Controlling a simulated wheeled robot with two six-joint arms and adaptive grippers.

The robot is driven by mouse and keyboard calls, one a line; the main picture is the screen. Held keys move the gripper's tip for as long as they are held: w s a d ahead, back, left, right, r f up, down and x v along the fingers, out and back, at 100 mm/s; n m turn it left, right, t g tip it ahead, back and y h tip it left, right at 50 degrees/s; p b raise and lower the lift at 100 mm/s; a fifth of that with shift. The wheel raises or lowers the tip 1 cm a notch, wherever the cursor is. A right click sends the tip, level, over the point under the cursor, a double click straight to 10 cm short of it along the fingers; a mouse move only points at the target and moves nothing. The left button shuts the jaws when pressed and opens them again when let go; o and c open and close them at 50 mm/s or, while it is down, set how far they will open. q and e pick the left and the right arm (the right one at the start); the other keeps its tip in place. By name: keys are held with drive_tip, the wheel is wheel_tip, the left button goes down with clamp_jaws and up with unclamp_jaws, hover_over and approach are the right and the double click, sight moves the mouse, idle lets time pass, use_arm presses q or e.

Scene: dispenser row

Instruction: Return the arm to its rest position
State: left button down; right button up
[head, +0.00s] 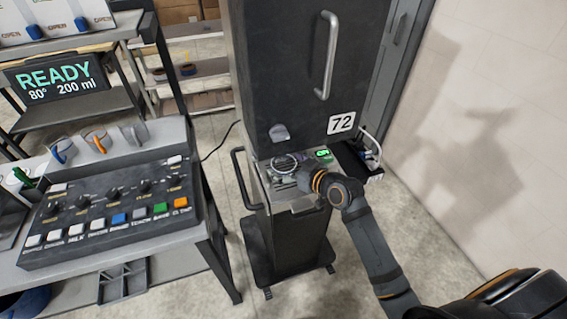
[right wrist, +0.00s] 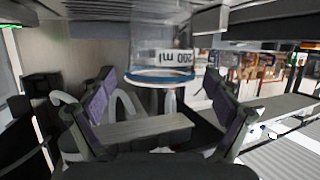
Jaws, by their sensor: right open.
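My right arm reaches in from the lower right in the head view. Its gripper (head: 303,176) is at the opening of the tall dark cabinet marked 72 (head: 290,75). In the right wrist view the two purple-padded fingers (right wrist: 158,103) stand wide apart with nothing gripped between them. Just past the fingers is a clear container with a blue rim (right wrist: 165,77) and a "200 ml" marking. I cannot tell its exact distance from the fingers. My left gripper is not in view.
A control panel (head: 110,215) with coloured buttons and knobs stands on a bench at left. Its sign (head: 58,80) reads READY, 80°, 200 ml. A round grate (head: 287,163) and a small green display (head: 323,155) are in the cabinet opening. A pale wall is at right.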

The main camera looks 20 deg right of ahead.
drive_tip(key=v, duration=0.6)
drive_tip(key=s+f+g+h, duration=0.1)
drive_tip(key=s+f, duration=0.1)
drive_tip(key=s+f+g, duration=0.1)
drive_tip(key=s+f, duration=0.1)
drive_tip(key=f, duration=0.1)
drive_tip(key=s+f+m+g+h, duration=0.1)
drive_tip(key=s+f, duration=0.1)
drive_tip(key=s, duration=0.1)
drive_tip(key=shift+d+f+g+h, duration=0.25)
drive_tip(key=shift+f+g+h, duration=0.05)
drive_tip(key=shift+f+g, duration=0.1)
drive_tip(key=s+d+f+m+g+h, duration=0.1)
drive_tip(key=s+d+f+g+h, duration=0.15)
drive_tip(key=s, duration=0.45)
drive_tip(key=s+d+f+m+g+h, duration=0.1)
drive_tip(key=s+d+f+m+g, duration=0.1)
drive_tip(key=s+f+g, duration=0.3)
wheel_tip(320, 180, down, 21)
drive_tip(key=s+d, duration=0.2)
drive_tip(key=s+d+f, duration=0.1)
drive_tip(key=s+f, duration=1.8)
drive_tip(key=s, duration=0.1)
drive_tip(key=shift+d+f, duration=0.15)
drive_tip(key=shift+f, duration=0.1)
